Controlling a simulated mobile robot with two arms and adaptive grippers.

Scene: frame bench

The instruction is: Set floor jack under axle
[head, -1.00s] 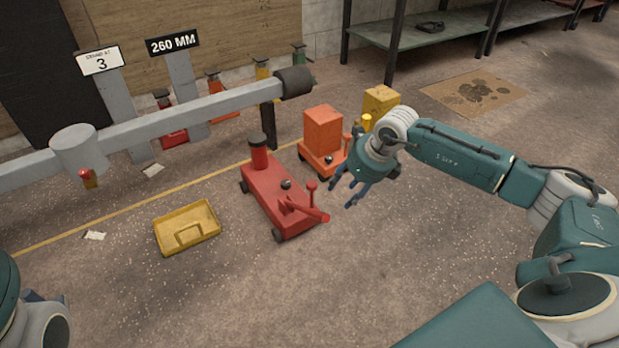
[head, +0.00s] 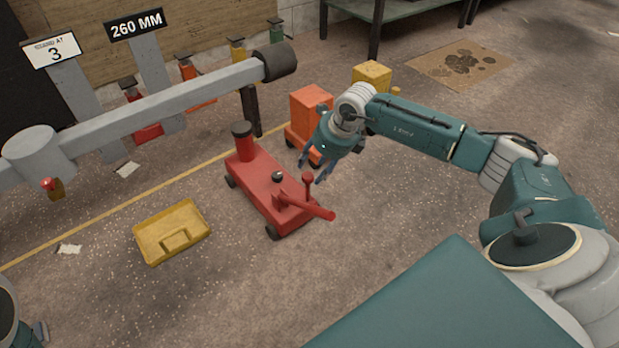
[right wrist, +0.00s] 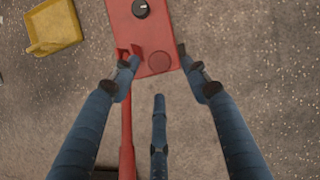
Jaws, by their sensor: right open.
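The red floor jack (head: 262,190) stands on the floor in front of the grey axle beam (head: 170,105), its black-topped post toward the beam and its handle (head: 312,207) toward me. The jack also shows in the right wrist view (right wrist: 153,35), with its black knob and handle. My right gripper (head: 316,172) is open and empty, above and just right of the jack's handle end. In the right wrist view its fingers (right wrist: 160,75) are spread over that end of the jack. My left gripper is not clearly shown; only a part of my left arm is at the lower left edge.
A yellow tray (head: 160,222) lies left of the jack. An orange jack (head: 308,115) and a yellow one (head: 372,76) stand behind my right arm. Several coloured stands line the wall. Signs read "260 MM" (head: 136,24) and "STAND AT 3" (head: 52,50).

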